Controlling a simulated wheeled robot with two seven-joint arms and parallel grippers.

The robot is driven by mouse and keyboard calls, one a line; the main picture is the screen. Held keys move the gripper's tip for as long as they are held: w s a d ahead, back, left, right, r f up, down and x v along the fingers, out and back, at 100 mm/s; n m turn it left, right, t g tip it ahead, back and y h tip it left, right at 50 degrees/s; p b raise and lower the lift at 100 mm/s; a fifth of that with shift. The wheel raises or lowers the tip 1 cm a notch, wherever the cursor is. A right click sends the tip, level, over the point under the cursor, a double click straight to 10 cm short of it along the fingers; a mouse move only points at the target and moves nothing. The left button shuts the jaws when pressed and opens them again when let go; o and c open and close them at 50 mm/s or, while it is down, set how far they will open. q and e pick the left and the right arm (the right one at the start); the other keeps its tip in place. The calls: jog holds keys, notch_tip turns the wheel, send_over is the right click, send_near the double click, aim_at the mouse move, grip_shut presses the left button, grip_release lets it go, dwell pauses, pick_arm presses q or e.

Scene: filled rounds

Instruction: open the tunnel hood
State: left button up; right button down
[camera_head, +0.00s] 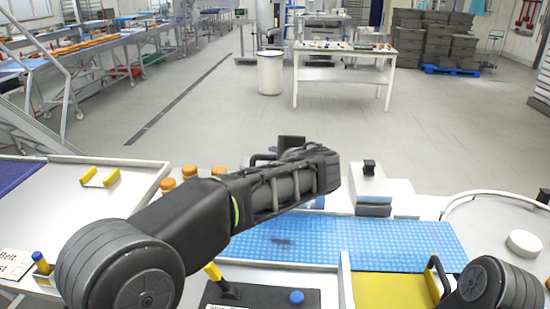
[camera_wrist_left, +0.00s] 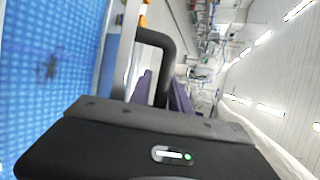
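My left arm crosses the middle of the head view, and its gripper (camera_head: 291,146) is over the far side of the blue belt (camera_head: 400,245). A dark curved handle (camera_head: 258,158) shows beside it, partly hidden by my arm. In the left wrist view a black bent handle (camera_wrist_left: 168,55) rises just beyond my gripper (camera_wrist_left: 161,92), its lower end between two purple finger-like parts. Whether they grip it is unclear. The tunnel hood's body is mostly hidden behind my arm, so I cannot tell its position. My right gripper is out of view; only a right arm joint shows at the lower right.
A white box (camera_head: 372,186) with a black knob stands behind the belt. Several orange-capped items (camera_head: 190,172) stand left of my gripper. A control panel with a blue button (camera_head: 296,297) is in front. A round white table (camera_head: 480,225) is at right. Open floor lies beyond.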

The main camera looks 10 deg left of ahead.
pick_arm(q)
jog(key=b+v, duration=0.2)
jog(key=v, duration=0.5)
jog(key=shift+s+d+r, duration=0.1)
jog(key=shift+s, duration=0.05)
